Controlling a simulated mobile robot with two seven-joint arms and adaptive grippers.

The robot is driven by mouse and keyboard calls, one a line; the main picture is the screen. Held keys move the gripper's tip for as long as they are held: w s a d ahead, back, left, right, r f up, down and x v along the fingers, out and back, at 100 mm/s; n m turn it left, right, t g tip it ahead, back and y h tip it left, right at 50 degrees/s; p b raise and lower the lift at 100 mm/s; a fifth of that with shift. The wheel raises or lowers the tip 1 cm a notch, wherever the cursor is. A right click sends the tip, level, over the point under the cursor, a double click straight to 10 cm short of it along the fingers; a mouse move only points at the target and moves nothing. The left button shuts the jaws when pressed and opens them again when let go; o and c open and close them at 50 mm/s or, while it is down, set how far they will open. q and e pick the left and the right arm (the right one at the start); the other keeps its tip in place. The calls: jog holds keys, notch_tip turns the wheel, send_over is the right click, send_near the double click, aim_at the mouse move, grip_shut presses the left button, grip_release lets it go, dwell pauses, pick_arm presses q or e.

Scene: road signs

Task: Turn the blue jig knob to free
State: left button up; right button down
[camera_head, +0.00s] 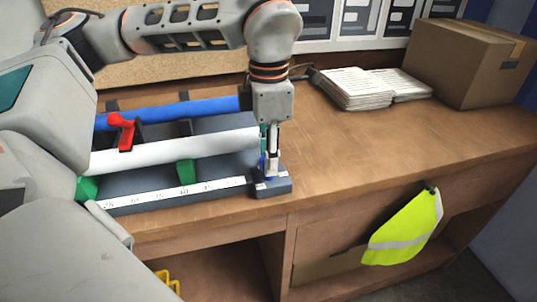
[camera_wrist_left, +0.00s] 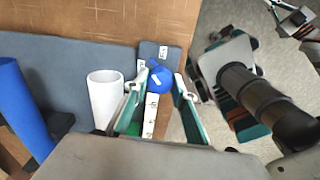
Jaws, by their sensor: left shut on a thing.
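In the head view my left gripper (camera_head: 270,165) points straight down at the end block (camera_head: 276,188), and only a little of the knob shows behind the fingers. My right gripper does not show in the head view.
The jig holds a blue tube (camera_head: 165,112) and a white tube (camera_head: 175,151) beside a ruler strip (camera_head: 160,194). A red clamp (camera_head: 122,130) stands by the blue tube. Papers (camera_head: 355,87) and a cardboard box (camera_head: 470,62) are at the back right. The bench's right side is clear.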

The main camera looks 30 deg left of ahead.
pick_arm(q)
jog(key=n, duration=0.4)
jog(key=shift+n, duration=0.3)
jog(key=n, duration=0.5)
jog(key=shift+b, duration=0.3)
jog(key=o, duration=1.1)
notch_tip(320, 180, up, 12)
jog(key=shift+r, duration=0.1)
dwell(0.4)
